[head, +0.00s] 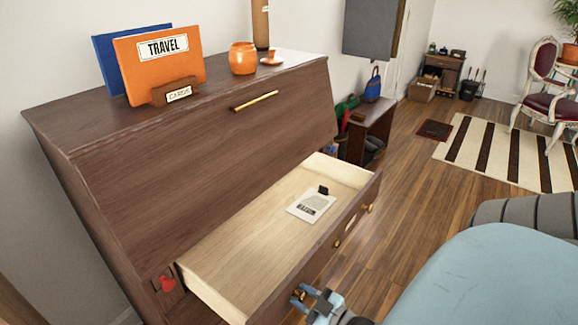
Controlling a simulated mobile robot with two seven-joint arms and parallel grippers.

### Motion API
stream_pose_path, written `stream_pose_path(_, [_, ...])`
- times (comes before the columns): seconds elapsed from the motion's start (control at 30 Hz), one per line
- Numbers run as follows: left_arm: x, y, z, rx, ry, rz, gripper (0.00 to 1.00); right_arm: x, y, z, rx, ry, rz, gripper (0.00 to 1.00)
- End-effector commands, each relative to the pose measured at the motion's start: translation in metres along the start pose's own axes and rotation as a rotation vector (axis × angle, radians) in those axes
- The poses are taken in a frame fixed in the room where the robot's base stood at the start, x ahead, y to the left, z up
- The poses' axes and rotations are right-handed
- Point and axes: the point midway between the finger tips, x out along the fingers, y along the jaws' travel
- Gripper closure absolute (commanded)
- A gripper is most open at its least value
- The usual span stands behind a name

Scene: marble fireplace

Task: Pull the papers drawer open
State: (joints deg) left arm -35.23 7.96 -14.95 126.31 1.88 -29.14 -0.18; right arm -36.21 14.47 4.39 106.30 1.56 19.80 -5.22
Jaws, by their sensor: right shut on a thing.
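The drawer (222,252) of the dark wooden desk is pulled well out from the body, and its pale wooden inside shows. A printed sheet (312,205) with a small black clip lies inside. The drawer's dark front has a brass knob (369,208) at its far end and a pale label plate (350,222). My right gripper (305,297) is at the near end of the front, shut on a brass knob there. The arm partly hides the lower front. My left gripper is not in view.
The desk's sloped lid (200,165) with a brass handle (255,101) is closed above the drawer. An orange folder (160,60), an orange pot (243,57) and a cup stand on top. A red object (167,284) hangs near the drawer's left.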

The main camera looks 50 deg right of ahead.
Motion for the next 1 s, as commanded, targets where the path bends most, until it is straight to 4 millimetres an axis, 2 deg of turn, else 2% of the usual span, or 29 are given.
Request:
stream_pose_path(0.2, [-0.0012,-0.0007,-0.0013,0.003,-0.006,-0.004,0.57,-0.0112,-0.0003,-0.0004,0.0,0.0,0.0,1.0])
stream_pose_path(0.57, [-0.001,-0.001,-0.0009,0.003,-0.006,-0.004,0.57,-0.0121,-0.0006,0.0003,0.0,0.001,0.0,1.0])
stream_pose_path(0.6, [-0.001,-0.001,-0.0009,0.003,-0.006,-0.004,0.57,-0.0121,-0.0006,0.0003,0.0,0.001,0.0,0.59])
stream_pose_path(0.7, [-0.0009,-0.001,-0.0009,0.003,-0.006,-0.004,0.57,-0.012,-0.0005,0.0003,0.0,0.001,0.0,0.4])
stream_pose_path(1.0, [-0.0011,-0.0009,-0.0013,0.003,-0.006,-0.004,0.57,-0.0142,-0.0002,0.0002,0.0,0.0,0.0,0.4])
